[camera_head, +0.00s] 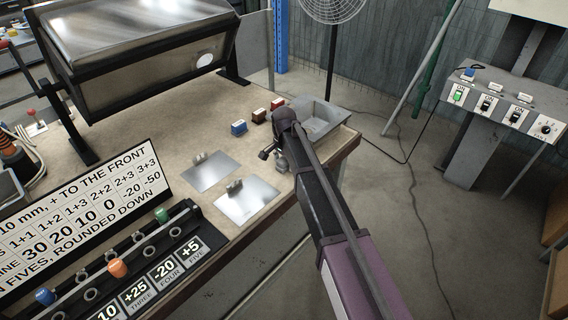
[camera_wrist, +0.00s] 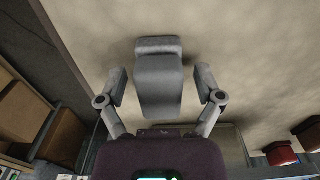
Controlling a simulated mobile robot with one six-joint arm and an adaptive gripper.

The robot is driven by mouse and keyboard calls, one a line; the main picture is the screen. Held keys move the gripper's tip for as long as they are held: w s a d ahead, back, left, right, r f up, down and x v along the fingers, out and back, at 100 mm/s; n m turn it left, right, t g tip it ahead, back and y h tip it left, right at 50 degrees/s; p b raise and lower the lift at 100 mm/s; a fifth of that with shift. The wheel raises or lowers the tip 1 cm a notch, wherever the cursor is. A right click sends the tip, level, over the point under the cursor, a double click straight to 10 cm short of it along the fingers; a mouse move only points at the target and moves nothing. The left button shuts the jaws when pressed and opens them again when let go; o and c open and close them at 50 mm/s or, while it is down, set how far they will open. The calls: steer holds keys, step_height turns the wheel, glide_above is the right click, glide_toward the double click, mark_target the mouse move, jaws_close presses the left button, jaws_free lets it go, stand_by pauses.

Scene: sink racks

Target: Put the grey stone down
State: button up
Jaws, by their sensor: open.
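The grey stone (camera_wrist: 158,88) shows in the wrist view as a smooth grey block between the two fingers of my gripper (camera_wrist: 160,80). A gap shows on each side of it, so the fingers stand around it, open. Pale worktop (camera_wrist: 255,60) lies beyond the stone. In the head view my gripper (camera_head: 275,153) is low over the right part of the worktop (camera_head: 180,125), near its front edge. The stone is hard to tell from the fingers there. Whether its underside rests on the worktop cannot be seen.
Blue (camera_head: 239,128), brown (camera_head: 258,115) and dark red (camera_head: 277,103) blocks stand behind my gripper. A grey basin (camera_head: 322,122) is at the right corner. Two metal plates (camera_head: 211,172) (camera_head: 247,201) lie to the left, with a peg rack (camera_head: 125,262) and lettered board (camera_head: 80,225) farther left.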

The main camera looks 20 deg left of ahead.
mark_target(284, 158)
steer(key=shift+r+p, duration=5.85)
steer(key=shift+r, duration=0.15)
steer(key=s+d+n, duration=0.1)
steer(key=s+d, duration=0.1)
steer(key=d, duration=1)
steer(key=s+d+n, duration=0.1)
steer(key=s+d, duration=0.1)
steer(key=d, duration=0.9)
steer(key=s+d+n, duration=0.1)
steer(key=s+d, duration=0.5)
steer(key=d, duration=0.4)
steer(key=s+d+n, duration=0.1)
steer(key=s+d, duration=0.5)
steer(key=d, duration=0.4)
steer(key=shift+s+d+n, duration=0.3)
steer(key=shift+r+p, duration=0.45)
